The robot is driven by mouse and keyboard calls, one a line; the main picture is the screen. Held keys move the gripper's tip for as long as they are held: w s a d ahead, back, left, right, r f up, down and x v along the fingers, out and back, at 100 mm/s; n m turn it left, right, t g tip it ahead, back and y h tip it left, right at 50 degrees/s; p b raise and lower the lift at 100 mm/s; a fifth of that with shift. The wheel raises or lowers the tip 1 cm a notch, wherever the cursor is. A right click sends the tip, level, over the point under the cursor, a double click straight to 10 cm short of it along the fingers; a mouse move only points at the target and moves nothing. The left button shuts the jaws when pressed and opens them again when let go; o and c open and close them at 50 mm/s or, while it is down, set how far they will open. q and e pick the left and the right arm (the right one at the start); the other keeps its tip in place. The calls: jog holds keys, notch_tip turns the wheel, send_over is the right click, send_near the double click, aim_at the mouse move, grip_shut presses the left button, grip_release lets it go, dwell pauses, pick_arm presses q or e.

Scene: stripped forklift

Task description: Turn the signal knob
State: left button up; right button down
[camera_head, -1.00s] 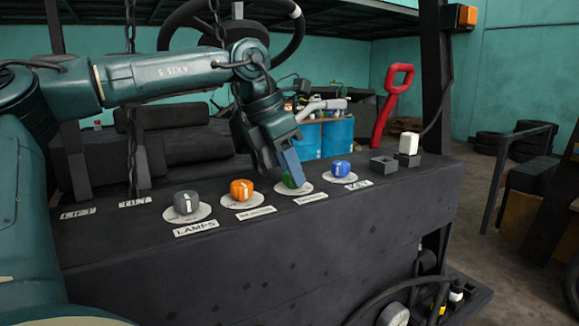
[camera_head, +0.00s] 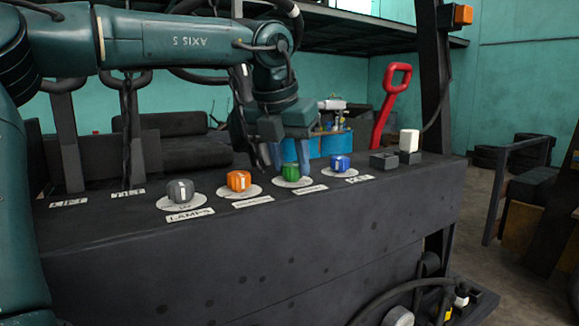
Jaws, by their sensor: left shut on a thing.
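A green knob (camera_head: 291,172) sits on a round pale dial plate on the black panel, third from the left in the row. The label in front of it is too small to read, so I cannot tell from lettering that it is the signal knob. My left gripper (camera_head: 290,163) reaches down from above with blue fingertips around the green knob, shut on it. The fingers partly hide the far side of the knob. My right gripper is not in view.
On the panel are a grey knob (camera_head: 180,190) labelled LAMPS, an orange knob (camera_head: 238,181) and a blue knob (camera_head: 340,162). To the right are a black square socket (camera_head: 383,160) and a white-capped switch (camera_head: 409,141). A red lever (camera_head: 391,105) stands behind the panel.

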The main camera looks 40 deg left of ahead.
pick_arm(q)
jog(key=shift+n, duration=0.7)
jog(key=shift+r, duration=0.1)
jog(key=o, duration=1)
jog(key=v, duration=1.3)
jog(key=shift+d, duration=0.3)
jog(key=shift+w, duration=0.1)
